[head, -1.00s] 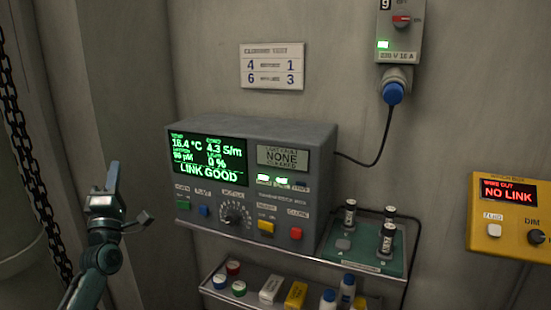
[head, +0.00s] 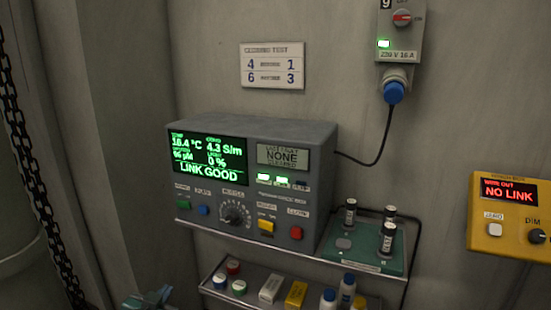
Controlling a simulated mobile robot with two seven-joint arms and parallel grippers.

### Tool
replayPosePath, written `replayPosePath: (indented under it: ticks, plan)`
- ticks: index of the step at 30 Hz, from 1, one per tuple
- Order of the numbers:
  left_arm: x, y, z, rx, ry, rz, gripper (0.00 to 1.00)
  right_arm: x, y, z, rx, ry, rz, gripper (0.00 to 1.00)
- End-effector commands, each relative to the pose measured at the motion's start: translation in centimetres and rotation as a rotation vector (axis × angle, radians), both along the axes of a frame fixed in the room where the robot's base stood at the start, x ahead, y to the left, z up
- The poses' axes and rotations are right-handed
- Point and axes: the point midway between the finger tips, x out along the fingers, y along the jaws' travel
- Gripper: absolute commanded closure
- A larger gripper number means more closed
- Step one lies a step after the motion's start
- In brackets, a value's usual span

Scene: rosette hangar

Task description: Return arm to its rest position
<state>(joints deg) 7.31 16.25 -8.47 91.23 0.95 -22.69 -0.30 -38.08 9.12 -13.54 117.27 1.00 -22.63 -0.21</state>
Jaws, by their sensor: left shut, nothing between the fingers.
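My left gripper (head: 150,299) shows only in part at the bottom edge of the head view, left of the lower shelf. It is shut with nothing seen in it, and most of my left arm is out of the picture. It is apart from the grey instrument box (head: 255,180), which stands on the upper shelf with its green screen reading LINK GOOD. My right gripper is not in view.
The lower shelf (head: 255,302) holds several capped jars and small boxes. A green tray (head: 343,258) with dark vials sits right of the instrument. A yellow box (head: 510,240) reading NO LINK and a socket (head: 394,78) are on the wall. A chain (head: 30,170) hangs at left.

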Motion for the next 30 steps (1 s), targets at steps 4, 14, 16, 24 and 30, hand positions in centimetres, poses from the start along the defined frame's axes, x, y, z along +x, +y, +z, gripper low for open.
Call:
replayPosePath:
  ticks: [4,14,16,24,30]
  plan:
    - [-8.8,-4.7,-6.3,-0.064,0.124,-0.063,1.0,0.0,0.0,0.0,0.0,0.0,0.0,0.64]
    - [-25.5,-11.4,-10.8,-0.22,0.33,-0.119,1.0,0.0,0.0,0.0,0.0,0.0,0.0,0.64]
    - [-27.2,-12.0,-10.8,-0.238,0.352,-0.12,1.0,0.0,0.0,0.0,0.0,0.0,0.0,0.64]
    - [-28.6,-12.5,-10.8,-0.254,0.37,-0.12,1.0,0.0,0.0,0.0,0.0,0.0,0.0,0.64]
    - [-28.5,-12.5,-10.8,-0.253,0.37,-0.121,1.0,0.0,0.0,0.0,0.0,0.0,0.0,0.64]
